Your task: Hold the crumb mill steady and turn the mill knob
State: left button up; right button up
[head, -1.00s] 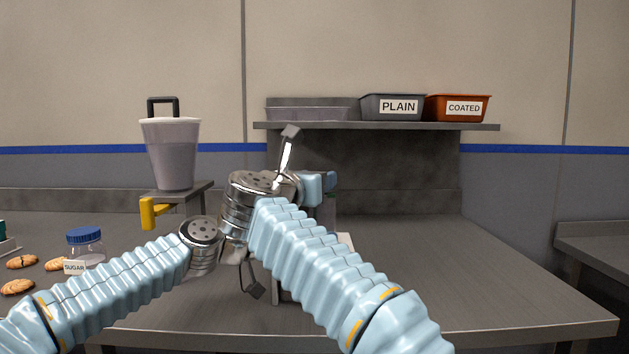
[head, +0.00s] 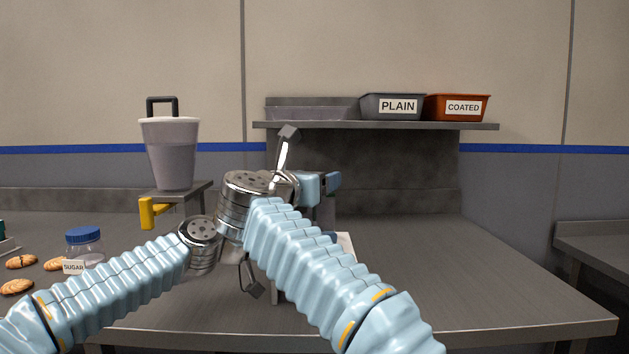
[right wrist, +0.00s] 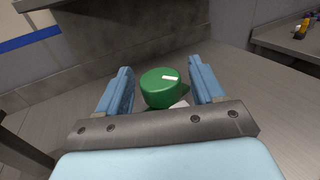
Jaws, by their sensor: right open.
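The green mill knob (right wrist: 163,88) with a white mark shows in the right wrist view. It stands between the two blue fingers of my right gripper (right wrist: 159,66), which is open with a finger on each side. I cannot tell whether either finger touches it. In the head view my right gripper (head: 325,184) is beyond the arms, fingers pointing right. The crumb mill is mostly hidden behind my arms; a pale panel (head: 346,243) shows beside my right arm. My left gripper's fingers are hidden behind my right arm, apart from a small blue bit that may be theirs.
A lidded cup (head: 171,155) stands on a raised stand at left. A sugar jar (head: 86,247) and several biscuits (head: 21,262) lie at far left. Bins marked PLAIN (head: 391,107) and COATED (head: 457,107) sit on the shelf (head: 400,127). The worktop at right is clear.

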jog(key=v, duration=1.2)
jog(key=shift+o, duration=0.2)
